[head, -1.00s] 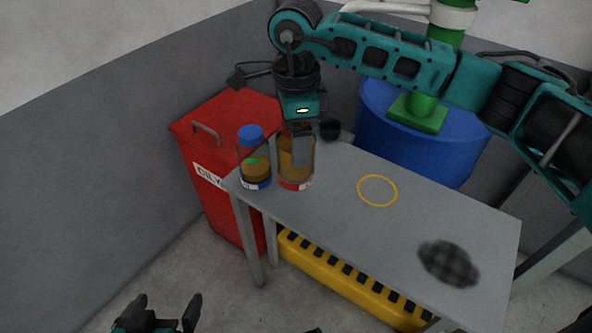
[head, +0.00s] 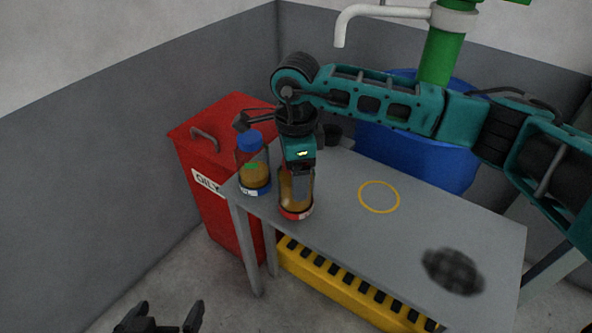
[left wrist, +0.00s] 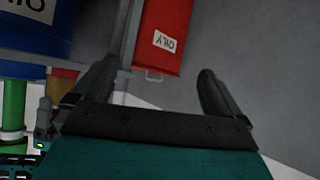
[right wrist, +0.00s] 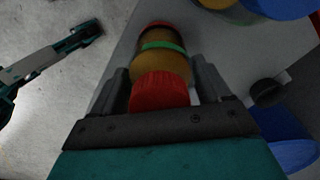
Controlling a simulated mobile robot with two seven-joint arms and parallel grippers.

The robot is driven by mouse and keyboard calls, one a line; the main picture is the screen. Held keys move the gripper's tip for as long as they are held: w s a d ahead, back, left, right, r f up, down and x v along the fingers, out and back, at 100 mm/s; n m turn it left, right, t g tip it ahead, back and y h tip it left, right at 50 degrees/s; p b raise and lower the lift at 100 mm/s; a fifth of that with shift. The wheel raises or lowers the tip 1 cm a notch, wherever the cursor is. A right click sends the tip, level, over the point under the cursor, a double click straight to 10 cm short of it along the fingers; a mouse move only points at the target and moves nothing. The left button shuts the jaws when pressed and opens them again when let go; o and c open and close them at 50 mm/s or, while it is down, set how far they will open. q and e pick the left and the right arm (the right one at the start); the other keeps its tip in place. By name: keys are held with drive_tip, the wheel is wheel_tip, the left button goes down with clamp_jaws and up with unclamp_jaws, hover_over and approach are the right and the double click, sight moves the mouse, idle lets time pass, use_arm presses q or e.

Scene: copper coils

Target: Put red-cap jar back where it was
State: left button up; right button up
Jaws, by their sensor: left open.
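The red-cap jar, amber with a red-and-white label, stands upright at the table's left end in the head view (head: 295,200). My right gripper (head: 300,175) comes down over its top and hides the cap there. In the right wrist view the red cap (right wrist: 160,90) sits between the two fingers, which close on its sides. I cannot tell whether the jar's base touches the table. A blue-cap jar (head: 254,175) stands close to its left. My left gripper (head: 165,314) is open and empty, low in front of the table.
The grey table (head: 340,235) carries a yellow ring mark (head: 379,197), a dark round patch (head: 452,271) and a black cup (head: 332,134) at the back. A red OILY bin (head: 205,160) stands left, a blue drum (head: 440,165) behind. A yellow-black block (head: 340,287) lies below.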

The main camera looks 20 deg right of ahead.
drive_tip(key=o, duration=0.4)
wheel_tip(320, 180, up, 12)
drive_tip(key=p, duration=0.3)
drive_tip(key=shift+f, duration=0.2)
use_arm(q)
drive_tip(key=shift+s+a+r, duration=0.2)
drive_tip(key=shift+a+r, duration=0.3)
drive_tip(key=shift+r, duration=0.2)
use_arm(e)
drive_tip(key=shift+r, duration=0.4)
use_arm(q)
drive_tip(key=shift+s, duration=0.1)
use_arm(e)
drive_tip(key=shift+s+f, duration=0.1)
